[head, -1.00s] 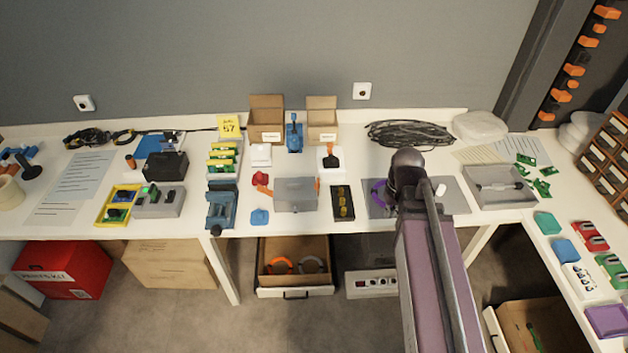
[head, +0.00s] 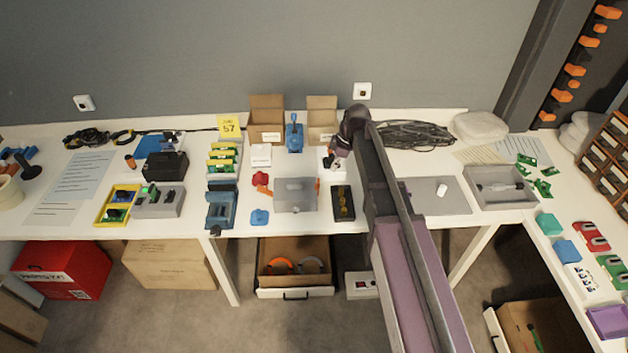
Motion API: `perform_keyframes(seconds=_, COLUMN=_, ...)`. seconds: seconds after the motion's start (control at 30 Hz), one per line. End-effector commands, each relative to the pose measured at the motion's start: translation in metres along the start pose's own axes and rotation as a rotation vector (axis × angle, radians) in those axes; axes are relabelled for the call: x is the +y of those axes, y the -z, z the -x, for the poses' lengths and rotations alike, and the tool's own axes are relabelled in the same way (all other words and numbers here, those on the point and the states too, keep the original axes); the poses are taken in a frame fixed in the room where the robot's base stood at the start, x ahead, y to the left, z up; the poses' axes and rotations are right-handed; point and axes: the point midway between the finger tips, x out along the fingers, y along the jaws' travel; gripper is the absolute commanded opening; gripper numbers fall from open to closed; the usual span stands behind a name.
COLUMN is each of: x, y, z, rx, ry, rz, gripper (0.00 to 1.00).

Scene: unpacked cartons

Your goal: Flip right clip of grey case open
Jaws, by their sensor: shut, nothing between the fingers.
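The grey case (head: 294,196) lies on the white bench left of the picture's middle, with a lighter raised part on its lid. Its orange right clip (head: 318,187) shows as a thin strip along the case's right side; its exact angle is too small to tell. An orange piece (head: 265,191) sticks out on the case's left side. My gripper (head: 333,163) is small and dark in the head view, above and to the right of the right clip and apart from it. It appears shut and empty; the fingertips are hard to make out.
A black tray (head: 343,204) stands close right of the case. A red piece (head: 260,178) and a blue piece (head: 260,217) lie to its left. Open cartons (head: 267,118) and a blue device (head: 294,134) stand behind. A grey mat (head: 452,203) lies right of my arm.

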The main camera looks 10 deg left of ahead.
Motion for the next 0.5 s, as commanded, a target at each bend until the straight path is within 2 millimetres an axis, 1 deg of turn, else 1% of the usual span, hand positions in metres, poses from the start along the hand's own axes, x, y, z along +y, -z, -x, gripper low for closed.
perform_keyframes(seconds=0.03, x=0.009, y=0.01, z=-0.002, rx=0.01, ry=0.004, rz=0.049, gripper=0.0)
perform_keyframes(seconds=0.2, x=0.021, y=0.029, z=-0.006, rx=0.033, ry=0.011, rz=0.174, gripper=0.0)
perform_keyframes(seconds=0.33, x=0.024, y=0.035, z=-0.007, rx=0.042, ry=0.013, rz=0.218, gripper=0.0)
perform_keyframes(seconds=0.5, x=0.024, y=0.036, z=-0.007, rx=0.045, ry=0.013, rz=0.231, gripper=0.0)
